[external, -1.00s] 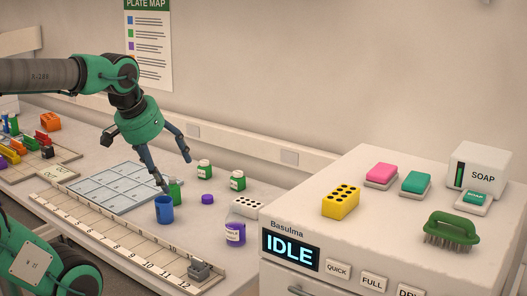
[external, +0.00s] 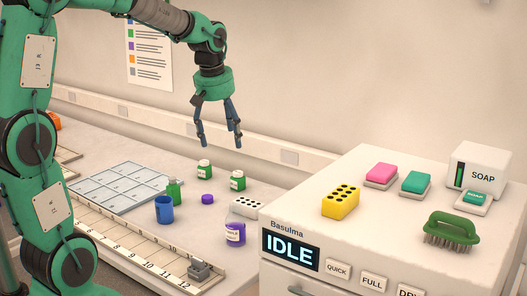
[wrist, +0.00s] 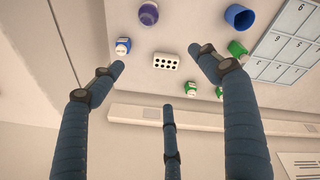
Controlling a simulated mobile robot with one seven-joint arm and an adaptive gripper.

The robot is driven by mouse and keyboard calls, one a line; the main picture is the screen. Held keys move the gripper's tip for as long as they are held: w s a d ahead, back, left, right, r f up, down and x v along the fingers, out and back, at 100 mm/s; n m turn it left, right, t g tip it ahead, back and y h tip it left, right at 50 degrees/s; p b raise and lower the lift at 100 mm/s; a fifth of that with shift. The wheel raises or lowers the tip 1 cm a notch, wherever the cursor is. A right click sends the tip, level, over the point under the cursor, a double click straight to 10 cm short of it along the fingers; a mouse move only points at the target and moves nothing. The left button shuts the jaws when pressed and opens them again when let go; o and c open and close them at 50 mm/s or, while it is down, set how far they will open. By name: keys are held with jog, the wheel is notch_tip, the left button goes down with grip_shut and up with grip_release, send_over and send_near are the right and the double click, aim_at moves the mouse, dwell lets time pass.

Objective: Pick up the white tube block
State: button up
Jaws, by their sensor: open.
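The white tube block (external: 247,207) is a small block with dark round holes. My gripper (external: 221,145) is open and empty, pointing down. It hangs in the air well above the bench, above the green-labelled bottles. My gripper (wrist: 158,74) also shows three fingers spread apart in the wrist view.
The washer (external: 290,246) rises at the right, with a yellow holed block (external: 341,202) on top. The wall is behind.

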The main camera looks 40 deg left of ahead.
jog(key=w+a+f+n+g+p, duration=0.1)
jog(key=w+a+f+n+p, duration=0.2)
jog(key=w+f, duration=0.5)
jog(key=n+g+p, duration=0.1)
jog(key=n+p, duration=0.1)
jog(key=n, duration=0.3)
send_over(249, 201)
notch_tip(249, 201, down, 8)
jog(key=r, duration=0.1)
jog(key=shift+w+f, duration=0.1)
jog(key=shift+f, duration=0.15)
jog(key=shift+f+b, duration=0.45)
jog(key=shift+f, duration=3.85)
jog(key=shift+f, duration=0.15)
jog(key=shift+f+b, duration=0.4)
jog(key=shift+f, duration=2.05)
